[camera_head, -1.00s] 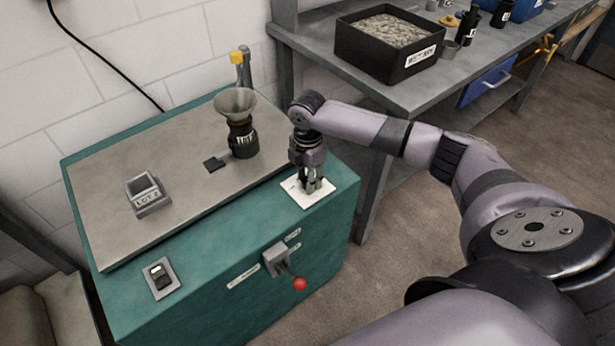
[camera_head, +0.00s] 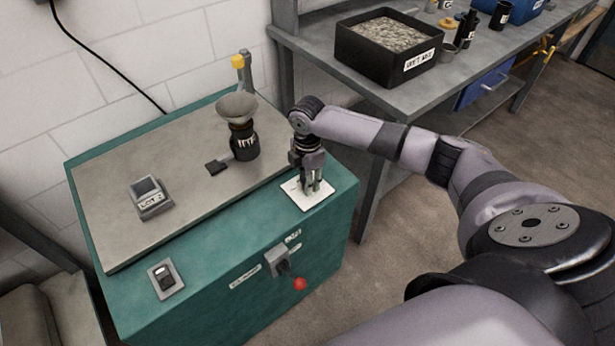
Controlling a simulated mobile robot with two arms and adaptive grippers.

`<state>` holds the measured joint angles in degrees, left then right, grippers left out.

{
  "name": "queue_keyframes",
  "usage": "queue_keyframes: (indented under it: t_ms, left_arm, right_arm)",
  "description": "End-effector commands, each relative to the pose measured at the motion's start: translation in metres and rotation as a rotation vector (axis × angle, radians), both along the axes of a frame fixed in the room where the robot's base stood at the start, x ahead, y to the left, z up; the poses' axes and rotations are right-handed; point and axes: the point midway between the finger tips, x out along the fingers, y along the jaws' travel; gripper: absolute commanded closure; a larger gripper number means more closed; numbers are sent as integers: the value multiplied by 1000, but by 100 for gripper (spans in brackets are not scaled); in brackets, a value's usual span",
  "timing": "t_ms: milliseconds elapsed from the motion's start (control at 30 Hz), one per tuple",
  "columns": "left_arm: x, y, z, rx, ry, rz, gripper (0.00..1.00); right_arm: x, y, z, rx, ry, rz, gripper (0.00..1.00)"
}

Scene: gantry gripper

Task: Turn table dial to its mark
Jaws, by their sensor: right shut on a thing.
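The dial's white square plate (camera_head: 292,193) lies on the front right corner of the green cabinet's top. My right gripper (camera_head: 311,188) points down over the plate, its fingers shut on the dial, which they hide almost wholly. The mark on the plate is too small or covered to make out. My left gripper does not show.
The green cabinet (camera_head: 215,285) carries a raised grey top (camera_head: 110,215) with a funnel device (camera_head: 241,130) and a small box labelled LOT 2 (camera_head: 149,198). A workbench with a gravel-filled black bin (camera_head: 370,65) stands behind, right.

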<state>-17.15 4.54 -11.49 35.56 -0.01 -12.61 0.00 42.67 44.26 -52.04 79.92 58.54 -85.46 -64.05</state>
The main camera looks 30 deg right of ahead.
Motion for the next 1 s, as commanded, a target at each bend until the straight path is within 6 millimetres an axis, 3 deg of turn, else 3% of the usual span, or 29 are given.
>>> queue_keyframes:
  t_ms: [67, 100, 400, 767, 1000]
  left_arm:
    - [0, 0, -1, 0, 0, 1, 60]
    - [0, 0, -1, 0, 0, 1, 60]
    - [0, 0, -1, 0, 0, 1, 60]
    - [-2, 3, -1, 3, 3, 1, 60]
    - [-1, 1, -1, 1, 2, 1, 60]
  right_arm:
    - [0, 0, -1, 0, 1, -1, 100]
    - [0, 0, -1, 0, 0, -1, 72]
    - [0, 0, 0, 0, 0, 0, 52]
    - [1, 0, 4, 0, -2, 1, 52]
    - [1, 0, 45, 0, -5, 1, 52]
